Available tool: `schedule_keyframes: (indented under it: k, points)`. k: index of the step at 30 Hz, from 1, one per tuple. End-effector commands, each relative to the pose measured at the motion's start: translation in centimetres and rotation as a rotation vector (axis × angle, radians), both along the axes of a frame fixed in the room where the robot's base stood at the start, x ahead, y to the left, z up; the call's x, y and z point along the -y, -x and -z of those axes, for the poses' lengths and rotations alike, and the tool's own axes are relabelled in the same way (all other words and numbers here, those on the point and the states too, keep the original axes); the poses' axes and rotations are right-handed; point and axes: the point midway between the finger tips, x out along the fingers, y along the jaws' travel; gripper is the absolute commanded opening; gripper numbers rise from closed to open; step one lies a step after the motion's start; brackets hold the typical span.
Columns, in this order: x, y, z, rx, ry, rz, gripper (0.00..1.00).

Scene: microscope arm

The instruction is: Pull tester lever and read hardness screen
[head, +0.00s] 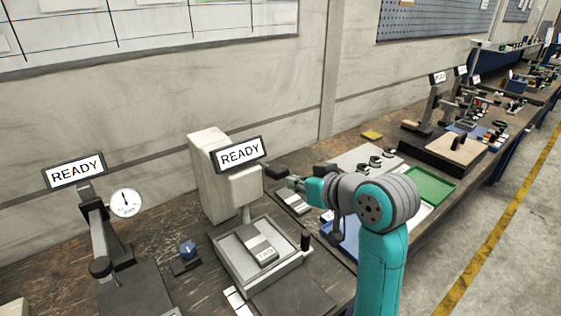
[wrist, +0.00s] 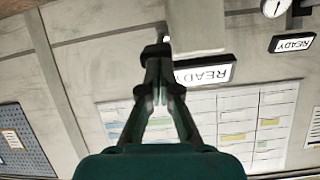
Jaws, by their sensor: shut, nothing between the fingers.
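The hardness tester (head: 212,172) is a pale, boxy machine on the bench, left of my arm in the head view. Its screen (head: 239,153) reads READY; the screen also shows upside down in the wrist view (wrist: 205,75). A dark lever (head: 276,172) sticks out from the right side of the tester's head. My gripper (head: 292,182) is shut and empty, right beside the lever's end. In the wrist view the closed fingers (wrist: 161,92) point at the lever's dark end (wrist: 156,50); I cannot tell whether they touch. A labelled grey block (head: 258,249) sits on the tester's base.
Another tester with a dial (head: 126,203) and its own READY screen (head: 75,171) stands at the left. A green tray (head: 430,186) and more benchtop devices are to the right. The aisle floor (head: 500,265) is clear.

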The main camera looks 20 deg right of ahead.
Motion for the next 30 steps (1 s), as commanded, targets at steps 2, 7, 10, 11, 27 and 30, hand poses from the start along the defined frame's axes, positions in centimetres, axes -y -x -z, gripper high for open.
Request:
schedule_keyframes:
  k: [2, 7, 10, 11, 27, 30]
  points:
    - [0.2, -0.2, -2.2, 0.004, 0.020, -0.013, 0.00]
    - [0.6, 0.0, -6.0, -0.006, 0.065, -0.041, 0.00]
    - [0.8, 0.2, -7.7, -0.011, 0.088, -0.052, 0.00]
    - [0.9, 0.3, -8.2, -0.011, 0.094, -0.054, 0.00]
    - [1.1, 0.7, -10.1, -0.022, 0.125, -0.069, 0.00]
    - [1.1, 0.7, -10.1, -0.022, 0.124, -0.068, 0.00]
